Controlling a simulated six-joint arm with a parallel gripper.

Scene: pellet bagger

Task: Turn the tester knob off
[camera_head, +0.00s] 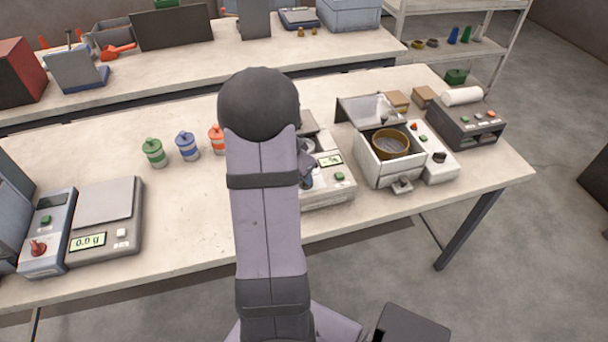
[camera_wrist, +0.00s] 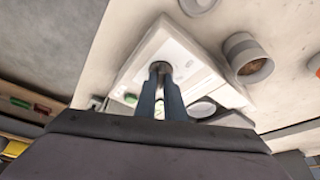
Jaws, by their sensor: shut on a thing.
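The tester (camera_head: 322,196) is a pale bench device with a small lit display and a green button, partly hidden behind my arm in the head view. In the wrist view its white top (camera_wrist: 185,60) fills the middle, with the green button (camera_wrist: 130,99) at the left. My gripper (camera_wrist: 161,80) points down at this top, its two fingers close together on the small dark tester knob (camera_wrist: 160,66). The fingers cover most of the knob, so its setting cannot be read.
A cup of brown pellets (camera_wrist: 247,60) stands beside the tester. Right of it are an open-lidded box with a brass ring (camera_head: 388,166) and a roll-topped device (camera_head: 466,122). Several coloured jars (camera_head: 187,146) stand left of my arm, and a scale (camera_head: 104,212) is further left.

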